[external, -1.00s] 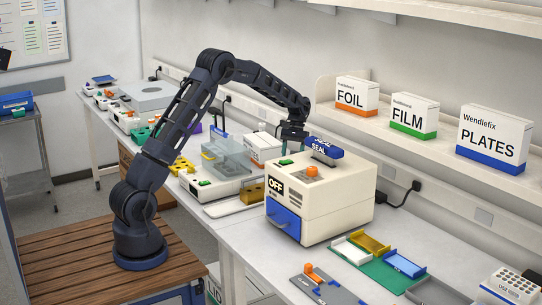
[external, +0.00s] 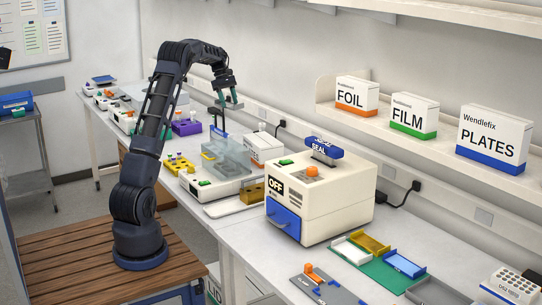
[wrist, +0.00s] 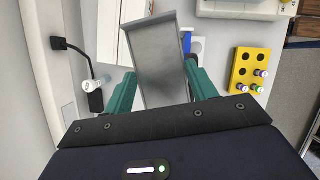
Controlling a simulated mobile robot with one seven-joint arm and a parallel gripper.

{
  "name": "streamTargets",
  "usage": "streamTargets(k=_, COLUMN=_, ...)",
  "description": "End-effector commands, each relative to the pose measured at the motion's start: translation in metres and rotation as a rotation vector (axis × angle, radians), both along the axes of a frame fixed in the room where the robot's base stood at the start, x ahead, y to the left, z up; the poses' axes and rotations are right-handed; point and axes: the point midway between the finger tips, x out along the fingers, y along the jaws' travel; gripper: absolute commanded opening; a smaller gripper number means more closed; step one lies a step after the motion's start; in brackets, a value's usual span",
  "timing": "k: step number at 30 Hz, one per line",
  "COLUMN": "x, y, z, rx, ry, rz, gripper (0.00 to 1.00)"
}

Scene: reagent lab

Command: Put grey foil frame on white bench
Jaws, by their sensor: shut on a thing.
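My gripper (external: 230,100) is raised above the back of the bench, left of the sealer. In the wrist view its teal fingers (wrist: 158,75) are shut on the grey foil frame (wrist: 160,50), a flat grey piece with raised edges. The frame sits between the fingers, slightly tilted in the picture. In the external view it is too small to make out clearly. The white bench (external: 255,258) runs along the wall below, with bare surface in front of the sealer.
The cream sealer (external: 345,215), labelled OFF, stands mid-bench. A clear-lidded device (external: 228,160) is left of it, with a purple rack (external: 187,128) farther back. White, yellow and blue frames lie on a green mat (external: 372,273). A yellow rack (wrist: 241,68) holds vials.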

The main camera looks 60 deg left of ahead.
Motion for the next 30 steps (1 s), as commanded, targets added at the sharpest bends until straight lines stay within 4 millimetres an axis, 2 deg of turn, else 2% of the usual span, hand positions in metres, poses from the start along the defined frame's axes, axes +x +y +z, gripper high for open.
streamTargets(k=1, x=-0.013, y=0.021, z=0.006, rx=0.002, ry=-0.002, rz=0.079, gripper=0.36)
streamTargets(k=6, x=-0.052, y=0.082, z=0.008, rx=0.001, ry=-0.001, rz=0.406, gripper=0.36)
streamTargets(k=15, x=-0.105, y=0.157, z=-0.027, rx=0.001, ry=0.002, rz=0.964, gripper=0.36)
streamTargets(k=22, x=-0.134, y=0.192, z=-0.048, rx=-0.001, ry=-0.001, rz=1.252, gripper=0.36)
streamTargets(k=30, x=-0.143, y=0.202, z=-0.057, rx=-0.003, ry=-0.002, rz=1.333, gripper=0.36)
